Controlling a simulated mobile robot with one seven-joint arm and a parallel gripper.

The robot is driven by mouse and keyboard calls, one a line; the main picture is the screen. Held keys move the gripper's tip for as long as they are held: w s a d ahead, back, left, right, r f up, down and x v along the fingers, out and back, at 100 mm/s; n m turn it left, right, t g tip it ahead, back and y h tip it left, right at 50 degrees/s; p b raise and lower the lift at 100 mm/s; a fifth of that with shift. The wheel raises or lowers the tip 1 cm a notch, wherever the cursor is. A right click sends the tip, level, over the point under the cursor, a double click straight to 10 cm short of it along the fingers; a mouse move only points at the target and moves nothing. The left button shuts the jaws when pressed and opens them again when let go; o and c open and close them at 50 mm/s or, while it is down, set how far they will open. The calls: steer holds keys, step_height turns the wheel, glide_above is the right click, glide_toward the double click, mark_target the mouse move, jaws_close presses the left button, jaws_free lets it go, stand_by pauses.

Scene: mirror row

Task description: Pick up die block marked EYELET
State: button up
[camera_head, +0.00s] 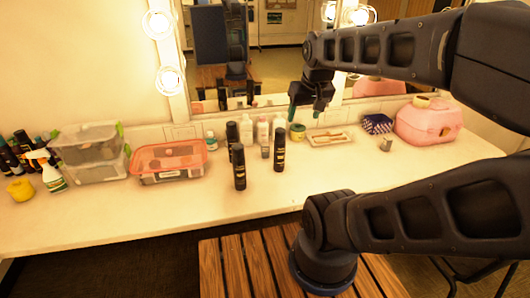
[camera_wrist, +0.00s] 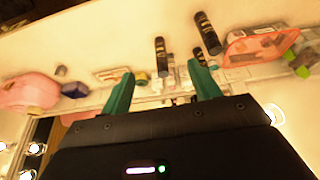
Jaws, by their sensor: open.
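A small grey block-like thing (camera_head: 386,143) stands on the counter in front of the pink case; it also shows as a small dark shape in the wrist view (camera_wrist: 61,70). No marking is readable, so I cannot tell whether it is the EYELET die block. My gripper (camera_head: 305,112) is open, with green fingers and nothing between them. It hangs above the back of the counter, near the bottles and left of the grey thing. Both fingers also show in the wrist view (camera_wrist: 162,76).
Two black bottles (camera_head: 239,167) (camera_head: 279,149) stand on the white counter (camera_head: 130,218), with several smaller bottles behind. A shallow tray (camera_head: 329,137), dark blue patterned box (camera_head: 377,123) and pink case (camera_head: 428,121) are right. Plastic bins (camera_head: 170,160) are left. The front counter is clear.

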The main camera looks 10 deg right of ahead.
steer(key=w+n+g, duration=0.1)
steer(key=w+n, duration=0.3)
steer(key=w, duration=0.7)
steer(key=n+g, duration=0.4)
steer(key=n, duration=0.9)
glide_above(265, 144)
steer(key=s, duration=0.1)
step_height(265, 144, down, 27)
steer(key=f, duration=0.5)
steer(key=shift+a+f, duration=0.2)
steer(key=shift+f, duration=0.15)
steer(key=shift+w+d+f, duration=0.1)
steer(key=shift+w+f, duration=0.05)
steer(key=shift+f, duration=1.2)
steer(key=shift+w+f, duration=0.1)
steer(key=shift+f, duration=1.2)
steer(key=c, duration=1.2)
steer(key=shift+r, duration=0.15)
